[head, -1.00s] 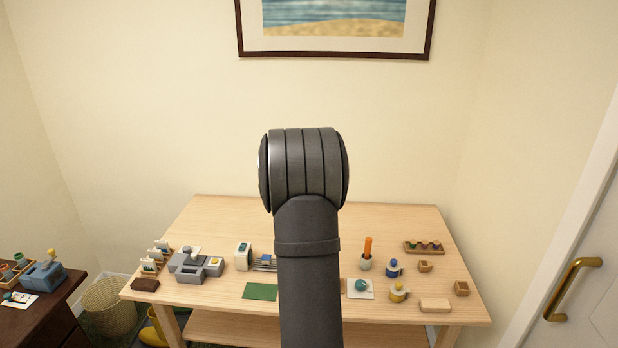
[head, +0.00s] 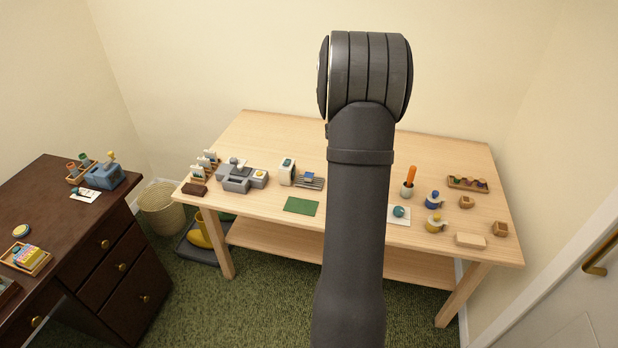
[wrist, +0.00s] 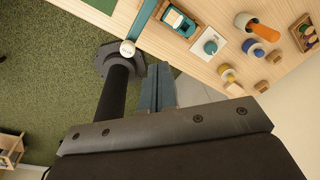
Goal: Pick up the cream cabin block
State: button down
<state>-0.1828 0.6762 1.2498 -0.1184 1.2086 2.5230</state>
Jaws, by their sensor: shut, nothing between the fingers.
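I cannot surely pick out the cream cabin block. In the wrist view a teal toy vehicle (wrist: 180,21) with a pale part lies in a wooden tray at the top; my arm hides that spot in the head view. A plain pale block (head: 470,240) lies at the table's front right, and a small cream upright object (head: 287,171) with a dark patch stands left of my arm. My gripper (wrist: 160,68) is shut and empty, pointing towards the table's front edge, apart from everything on it. The head view hides it behind my arm.
On the light wood table (head: 262,138) stand a grey machine (head: 238,182), a green mat (head: 301,206), a cup with an orange-handled tool (head: 408,188), and blue (head: 433,200) and yellow (head: 435,225) pots. A dark drawer desk (head: 70,225) stands left. The table's back is clear.

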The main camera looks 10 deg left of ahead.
jog(key=c, duration=2.2)
grip_release()
jog(key=c, duration=1.1)
grip_release()
jog(key=n+y, duration=0.1)
jog(key=n, duration=0.7)
send_over(308, 174)
notch_tip(308, 174, down, 4)
jog(key=r, duration=0.1)
notch_tip(308, 174, down, 18)
jog(key=shift+r, duration=0.2)
